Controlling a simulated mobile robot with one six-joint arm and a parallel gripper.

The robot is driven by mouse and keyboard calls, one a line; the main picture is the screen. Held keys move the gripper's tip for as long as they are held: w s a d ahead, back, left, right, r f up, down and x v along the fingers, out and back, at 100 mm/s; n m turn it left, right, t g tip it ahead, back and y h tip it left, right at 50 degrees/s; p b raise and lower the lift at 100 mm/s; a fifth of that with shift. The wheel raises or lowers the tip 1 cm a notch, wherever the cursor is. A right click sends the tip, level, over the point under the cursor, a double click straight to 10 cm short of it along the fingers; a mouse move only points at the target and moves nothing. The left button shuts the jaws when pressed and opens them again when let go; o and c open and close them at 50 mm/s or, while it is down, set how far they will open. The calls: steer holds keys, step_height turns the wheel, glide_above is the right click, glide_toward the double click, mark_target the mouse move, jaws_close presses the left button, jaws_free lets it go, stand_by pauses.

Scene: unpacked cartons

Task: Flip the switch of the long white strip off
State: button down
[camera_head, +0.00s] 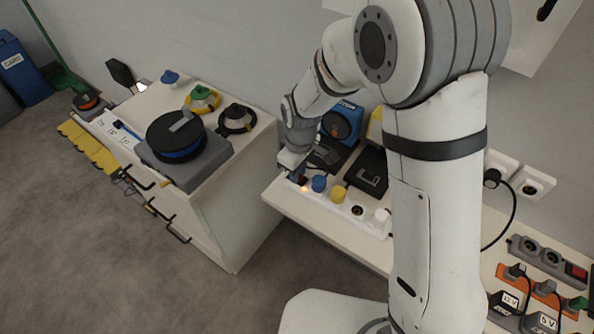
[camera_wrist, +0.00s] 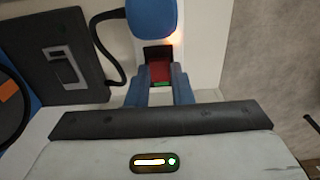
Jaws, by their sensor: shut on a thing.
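The long white strip (camera_head: 347,205) lies along the front of the white bench top. Its red switch (camera_wrist: 160,72) is at the strip's end in the wrist view, with an orange glow beside it. My gripper (camera_wrist: 159,88) has its two fingers around the red switch, one on each side, shut on it. In the head view my gripper (camera_head: 298,178) points down at the strip's left end and hides most of the switch. A blue plug (camera_head: 319,183) sits in the strip right beside the switch; it also shows in the wrist view (camera_wrist: 152,18).
A yellow plug (camera_head: 337,194) and a white plug (camera_head: 382,215) also sit in the strip. Black devices (camera_head: 367,172) and a blue-faced device (camera_head: 342,122) stand behind it. A grey strip (camera_head: 548,257) and an orange strip (camera_head: 571,312) lie at the right. A drawer cabinet (camera_head: 238,205) stands left.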

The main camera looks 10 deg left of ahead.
steer(key=b, duration=0.2)
steer(key=y+b, duration=0.1)
steer(key=shift+d+f+t+y+b, duration=0.25)
steer(key=shift+f+t+y+b, duration=0.05)
steer(key=shift+f+t+b, duration=0.1)
steer(key=shift+s+r+y+b, duration=0.15)
steer(key=shift+y+b, duration=0.15)
steer(key=shift+b, duration=0.35)
steer(key=shift+r, duration=0.15)
steer(key=c, duration=1.3)
jaws_free()
steer(key=v, duration=0.8)
steer(key=shift+d, duration=0.1)
